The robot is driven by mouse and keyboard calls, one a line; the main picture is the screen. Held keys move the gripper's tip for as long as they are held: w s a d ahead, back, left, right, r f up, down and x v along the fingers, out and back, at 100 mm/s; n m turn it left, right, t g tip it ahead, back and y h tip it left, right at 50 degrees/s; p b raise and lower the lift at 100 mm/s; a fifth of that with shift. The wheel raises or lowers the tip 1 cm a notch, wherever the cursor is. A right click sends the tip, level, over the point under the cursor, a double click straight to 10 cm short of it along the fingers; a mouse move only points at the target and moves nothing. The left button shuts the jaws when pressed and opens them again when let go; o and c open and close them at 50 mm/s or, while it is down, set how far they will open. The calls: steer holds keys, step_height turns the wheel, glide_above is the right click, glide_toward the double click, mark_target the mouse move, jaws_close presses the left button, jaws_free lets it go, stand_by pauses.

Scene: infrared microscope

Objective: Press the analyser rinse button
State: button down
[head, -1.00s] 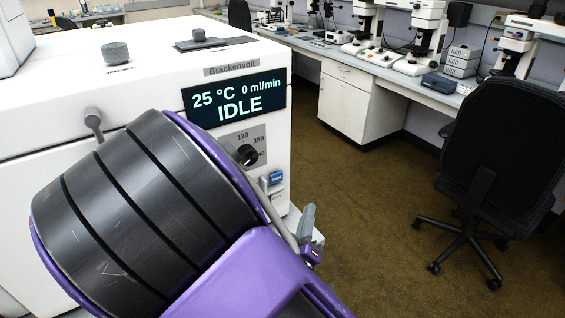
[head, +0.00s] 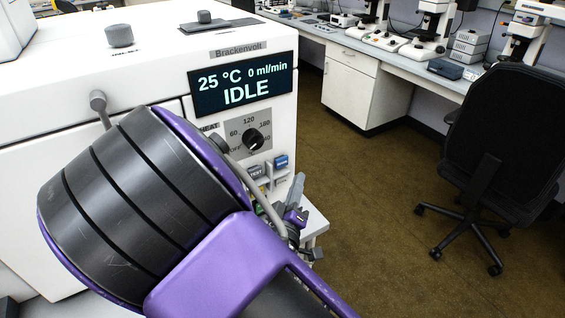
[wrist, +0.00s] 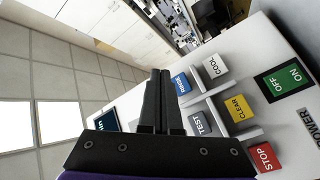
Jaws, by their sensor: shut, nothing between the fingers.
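The analyser (head: 150,60) is a white box with a dark display (head: 243,85) reading "25 °C 0 ml/min IDLE". Its blue rinse button (wrist: 181,84) shows in the wrist view, in a row with the grey COOL button; a blue button also shows in the head view (head: 281,161). My gripper (wrist: 160,73) is shut and empty. In the wrist view its fingertips appear just left of the blue button; I cannot tell whether they touch it. In the head view my gripper (head: 297,188) is by the front panel's lower right edge, and my arm hides part of the panel.
Close by are the grey COOL (wrist: 215,66) and TEST (wrist: 201,123) buttons, yellow CLEAR (wrist: 239,108), red STOP (wrist: 264,157) and a green ON/OFF switch (wrist: 283,82). A black dial (head: 253,139) sits above the buttons. A black chair (head: 505,140) stands right; floor between is clear.

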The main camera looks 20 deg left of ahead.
mark_target(288, 159)
steer(key=shift+w+a, duration=1.3)
steer(key=shift+a, duration=0.25)
stand_by(0.9)
steer(key=shift+w+a, duration=0.3)
steer(key=shift+a, duration=0.05)
steer(key=shift+w+a, duration=0.3)
steer(key=shift+a, duration=0.05)
stand_by(0.8)
steer(key=shift+s+d, duration=0.6)
steer(key=shift+d, duration=0.1)
steer(key=shift+d, duration=0.1)
steer(key=shift+s+d, duration=1.65)
steer(key=shift+d, duration=0.15)
steer(key=shift+w+d, duration=0.1)
